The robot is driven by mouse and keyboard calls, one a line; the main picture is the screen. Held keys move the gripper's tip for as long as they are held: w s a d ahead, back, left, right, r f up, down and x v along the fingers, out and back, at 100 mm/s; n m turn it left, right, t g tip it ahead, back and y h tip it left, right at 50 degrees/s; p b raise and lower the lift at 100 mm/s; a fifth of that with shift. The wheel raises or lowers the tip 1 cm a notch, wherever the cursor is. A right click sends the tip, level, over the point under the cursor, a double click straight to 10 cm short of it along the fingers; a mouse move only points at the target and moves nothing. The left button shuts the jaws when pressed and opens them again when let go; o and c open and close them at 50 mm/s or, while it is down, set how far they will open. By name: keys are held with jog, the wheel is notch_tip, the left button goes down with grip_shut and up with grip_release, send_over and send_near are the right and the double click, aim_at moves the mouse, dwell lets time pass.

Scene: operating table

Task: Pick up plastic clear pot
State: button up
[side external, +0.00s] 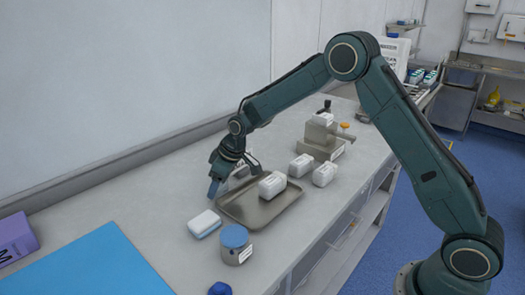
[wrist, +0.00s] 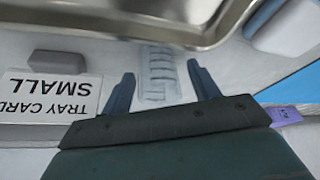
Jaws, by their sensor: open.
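A clear, ribbed plastic item (wrist: 158,72), which looks like the clear pot, lies on the counter beside the metal tray in the wrist view. My gripper (wrist: 161,80) is open, with one finger on each side of it; whether either finger touches it cannot be told. In the side view my gripper (side external: 214,187) is low over the counter at the tray's far left edge, and the clear item cannot be made out there. A jar with a blue lid (side external: 236,245) stands apart at the front of the counter.
The metal tray (side external: 230,212) holds a white package (side external: 272,185). A white and blue pack (side external: 204,223) lies left of it. White packages (side external: 324,173) stand to its right. A "SMALL" tray card (wrist: 50,95) and grey block (wrist: 70,62) are close to my left finger. A wall runs behind.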

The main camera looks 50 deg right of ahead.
jog(key=shift+c, duration=0.4)
jog(key=c, duration=1)
jog(key=shift+r, duration=0.1)
notch_tip(320, 180, up, 20)
dwell(0.4)
